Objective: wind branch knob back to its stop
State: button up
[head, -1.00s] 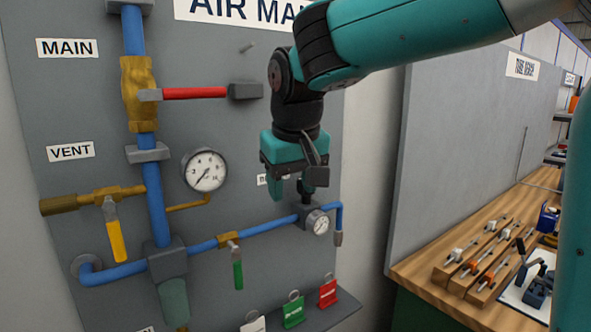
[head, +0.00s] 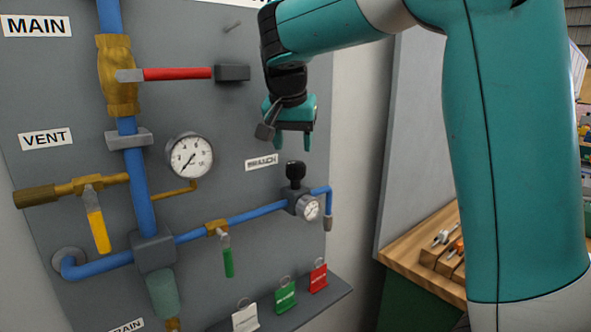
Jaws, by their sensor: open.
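The branch knob (head: 295,171) is a small black knob on top of the grey regulator block (head: 292,200) at the right end of the blue branch pipe. A small round gauge (head: 308,208) is on the front of that block. My gripper (head: 293,143) is open and empty, its fingers pointing down. In the picture it is above the knob, with a gap between fingertips and knob top. I cannot tell how far the knob is wound.
The red main handle (head: 178,74) and the large gauge (head: 190,156) are to the left. A green lever (head: 228,260) hangs from the branch pipe. White, green and red tags (head: 286,296) stand on the ledge below. A wooden bench (head: 415,255) is at right.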

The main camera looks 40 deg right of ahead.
aim_at(296, 163)
jog(key=x, duration=0.6)
jog(key=shift+w+d+f+p, duration=0.1)
jog(key=shift+w+f+p, duration=0.05)
jog(key=shift+f+p, duration=0.2)
jog(key=c, duration=0.6)
